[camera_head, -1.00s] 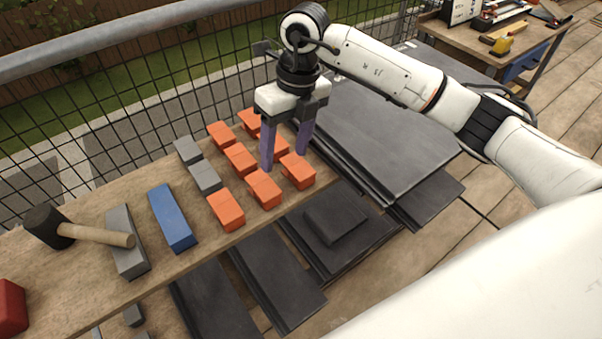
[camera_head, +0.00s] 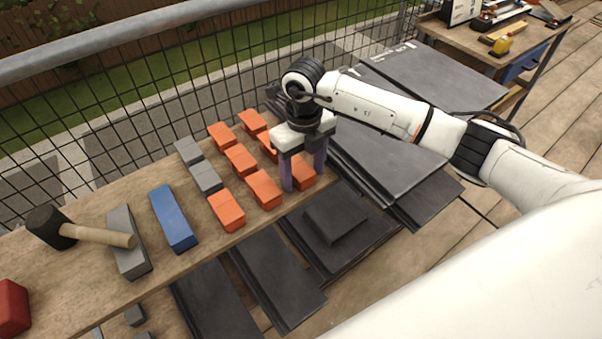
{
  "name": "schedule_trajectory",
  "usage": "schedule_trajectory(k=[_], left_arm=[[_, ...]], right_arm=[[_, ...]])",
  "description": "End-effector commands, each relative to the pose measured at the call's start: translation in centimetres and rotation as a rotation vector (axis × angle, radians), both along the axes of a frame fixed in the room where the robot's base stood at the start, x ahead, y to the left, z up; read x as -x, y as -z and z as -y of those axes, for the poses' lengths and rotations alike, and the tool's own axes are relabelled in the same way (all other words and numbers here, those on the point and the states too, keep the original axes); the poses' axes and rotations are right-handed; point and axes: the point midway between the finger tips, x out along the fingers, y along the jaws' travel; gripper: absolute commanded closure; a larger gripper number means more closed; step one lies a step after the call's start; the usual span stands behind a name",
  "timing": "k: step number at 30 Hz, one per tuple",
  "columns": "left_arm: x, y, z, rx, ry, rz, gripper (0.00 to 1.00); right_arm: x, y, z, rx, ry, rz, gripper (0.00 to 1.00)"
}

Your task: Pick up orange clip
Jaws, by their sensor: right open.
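Several orange clips lie in rows on the right part of the wooden plank. My right gripper (camera_head: 304,180) is open, pointing down, with its two purple fingers around the front right orange clip (camera_head: 303,172). One finger is on each side of that clip, and the gripper partly hides it. I cannot tell whether the fingers touch it. Other orange clips sit close by: one just left of the fingers (camera_head: 263,188), one at the front left (camera_head: 226,210) and one at the back (camera_head: 252,121). My left gripper is not in view.
Grey blocks (camera_head: 205,177), a blue block (camera_head: 172,218), a long grey block (camera_head: 128,243) and a mallet (camera_head: 95,234) lie left on the plank (camera_head: 70,280). Dark tiles (camera_head: 335,215) are stacked in front and right. A mesh fence (camera_head: 120,135) runs behind.

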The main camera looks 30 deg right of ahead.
Motion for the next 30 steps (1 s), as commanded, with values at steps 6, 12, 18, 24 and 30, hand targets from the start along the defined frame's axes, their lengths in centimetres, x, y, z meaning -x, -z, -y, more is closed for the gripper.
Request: schedule_trajectory(k=[6,12,18,24,30], left_arm=[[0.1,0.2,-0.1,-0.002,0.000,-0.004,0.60],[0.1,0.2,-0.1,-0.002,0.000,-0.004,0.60],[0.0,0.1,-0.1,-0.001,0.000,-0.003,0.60],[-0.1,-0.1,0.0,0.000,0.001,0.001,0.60],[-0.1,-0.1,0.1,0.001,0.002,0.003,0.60]], right_arm=[[0.0,0.2,0.0,0.000,0.000,0.001,0.41],[0.0,0.2,0.0,0.000,0.000,0.001,0.69],[0.0,0.1,0.0,0.000,0.000,0.001,0.95],[-0.1,-0.1,0.0,-0.001,0.000,0.002,0.95],[-0.2,-3.0,0.0,-0.001,0.001,0.007,0.95]])
